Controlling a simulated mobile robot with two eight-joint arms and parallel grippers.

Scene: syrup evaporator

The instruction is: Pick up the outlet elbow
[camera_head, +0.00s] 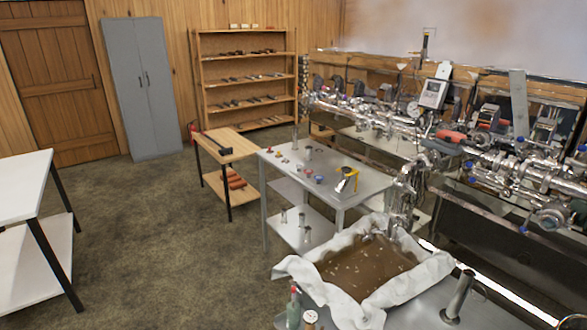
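I cannot single out the outlet elbow for certain. A cluster of shiny metal pipe fittings (405,192) stands at the back edge of the cloth-lined tray and joins toward the evaporator piping. A grey metal table (335,203) carries several small parts and a yellow-and-black tool (347,180), too small to tell apart well. A metal cylinder (458,297) stands at the lower right. Neither of my grippers is in view.
A tray of brown liquid lined with white cloth (436,268) fills the lower middle. Steel evaporator piping (520,170) runs along the right. A wooden bench (226,146), shelf (245,55), grey cabinet (142,90) and white table (22,180) stand farther off. Floor (160,220) is clear at left-centre.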

